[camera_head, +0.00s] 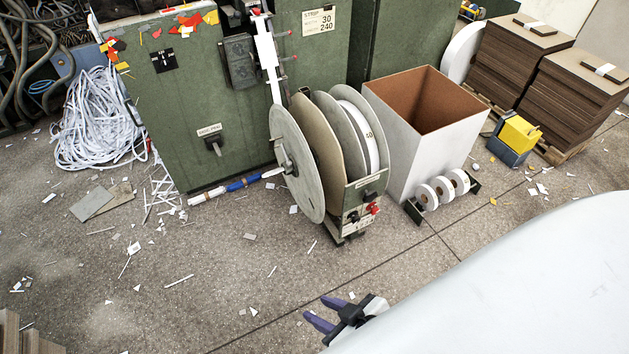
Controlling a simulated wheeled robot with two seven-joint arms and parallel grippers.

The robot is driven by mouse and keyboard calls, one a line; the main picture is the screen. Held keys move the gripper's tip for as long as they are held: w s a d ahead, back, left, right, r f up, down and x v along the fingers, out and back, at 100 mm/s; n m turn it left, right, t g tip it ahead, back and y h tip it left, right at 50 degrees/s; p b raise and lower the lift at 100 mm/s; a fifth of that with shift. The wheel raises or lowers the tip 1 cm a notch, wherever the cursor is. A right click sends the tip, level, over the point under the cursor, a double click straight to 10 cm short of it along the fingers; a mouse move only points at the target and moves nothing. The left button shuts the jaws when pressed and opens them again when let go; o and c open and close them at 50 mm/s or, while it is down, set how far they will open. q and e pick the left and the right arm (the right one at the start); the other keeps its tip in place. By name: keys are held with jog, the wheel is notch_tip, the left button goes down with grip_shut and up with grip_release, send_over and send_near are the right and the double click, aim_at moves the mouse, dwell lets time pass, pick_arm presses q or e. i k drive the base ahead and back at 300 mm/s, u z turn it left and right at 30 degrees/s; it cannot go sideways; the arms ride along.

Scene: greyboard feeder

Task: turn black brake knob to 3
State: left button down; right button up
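The reel stand (361,187) stands on the floor in front of the green machine. Its front plate carries small controls: a black knob (370,195) high up, a red knob (374,208) below it, and another black knob (352,217) at the lower left. A pale label lies below them. I cannot read the dial marks or tell which black knob is the brake one or where it points. My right gripper (316,308) is at the bottom middle, well in front of the stand. Its two purple fingers are apart with nothing between them. My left gripper is out of view.
A large flanged reel (297,165) sits on the stand. White tape rolls (441,190) and a tall open box (421,140) stand right of it. The green machine (195,105) is behind, with a black handle (213,143). Paper scraps litter the otherwise open floor in front.

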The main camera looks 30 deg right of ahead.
aim_at(355, 219)
jog(key=z, duration=0.3)
jog(key=i, duration=1.1)
jog(key=z, duration=1.2)
jog(key=i, duration=0.3)
jog(key=z, duration=0.4)
